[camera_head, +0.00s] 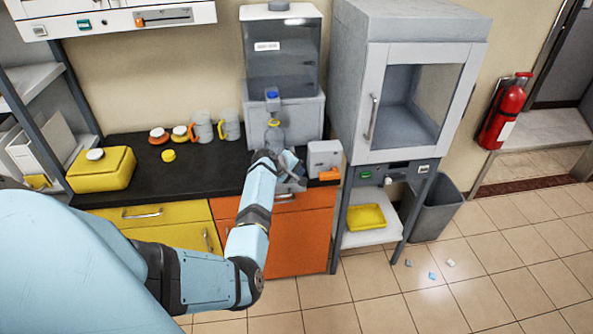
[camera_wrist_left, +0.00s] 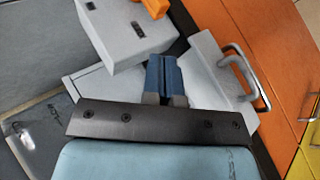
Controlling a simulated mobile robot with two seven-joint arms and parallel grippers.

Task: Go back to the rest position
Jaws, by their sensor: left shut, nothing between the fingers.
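My left arm comes in from the left of the head view and reaches to the front edge of the black counter (camera_head: 205,176). My left gripper (camera_head: 292,170) is there, in front of the grey dispenser (camera_head: 285,117) and to the left of a small white box (camera_head: 324,158). In the left wrist view its two blue fingers (camera_wrist_left: 165,80) are together with nothing between them. My right gripper is in neither view.
A yellow case (camera_head: 100,170), small jars and mugs (camera_head: 201,127) stand on the counter. A grey cabinet (camera_head: 410,90) with a glass door stands at right, above a yellow tray (camera_head: 366,217). A bin (camera_head: 435,212) is beside it. Small pieces (camera_head: 432,275) lie on the otherwise clear floor.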

